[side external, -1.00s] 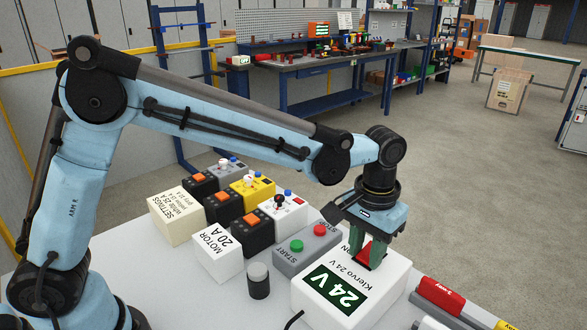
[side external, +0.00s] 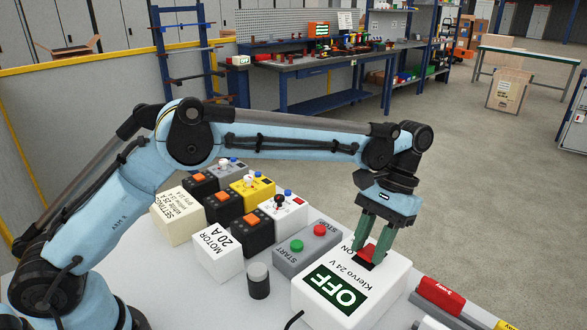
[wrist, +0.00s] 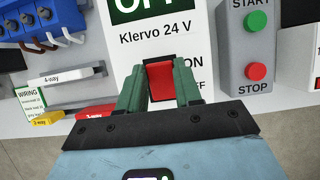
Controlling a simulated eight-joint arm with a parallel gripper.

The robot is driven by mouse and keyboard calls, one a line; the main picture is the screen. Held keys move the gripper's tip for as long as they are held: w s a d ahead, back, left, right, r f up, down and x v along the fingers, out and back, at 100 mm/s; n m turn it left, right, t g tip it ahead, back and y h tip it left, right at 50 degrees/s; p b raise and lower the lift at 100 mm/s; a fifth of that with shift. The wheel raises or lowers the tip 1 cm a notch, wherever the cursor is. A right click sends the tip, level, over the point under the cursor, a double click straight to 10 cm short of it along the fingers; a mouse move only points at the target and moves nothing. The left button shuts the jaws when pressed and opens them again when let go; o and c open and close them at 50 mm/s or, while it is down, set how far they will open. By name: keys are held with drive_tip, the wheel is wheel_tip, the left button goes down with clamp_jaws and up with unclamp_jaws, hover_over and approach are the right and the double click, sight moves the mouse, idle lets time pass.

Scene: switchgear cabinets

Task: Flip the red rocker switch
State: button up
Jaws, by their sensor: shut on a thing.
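The red rocker switch (side external: 366,253) sits in a dark frame on top of the white Klervo 24 V box (side external: 392,280). In the wrist view the red rocker (wrist: 160,82) shows between my green fingers, beside the ON and OFF lettering. The box's green display (side external: 335,289) reads OFF. My gripper (side external: 369,258) reaches down to the switch, with one finger at each side of the rocker; it is shut on it. The fingers hide the rocker's sides and part of the lettering.
A grey START/STOP box (side external: 306,250) with green and red buttons stands close beside the white box. Several small switch boxes and a MOTOR 20 A block (side external: 216,254) stand farther left.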

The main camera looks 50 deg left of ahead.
drive_tip(key=shift+w, duration=0.1)
drive_tip(key=o, duration=1)
drive_tip(key=shift+o, duration=0.2)
drive_tip(key=shift+v, duration=3.4)
drive_tip(key=shift+w+r, duration=0.15)
drive_tip(key=shift+r, duration=0.15)
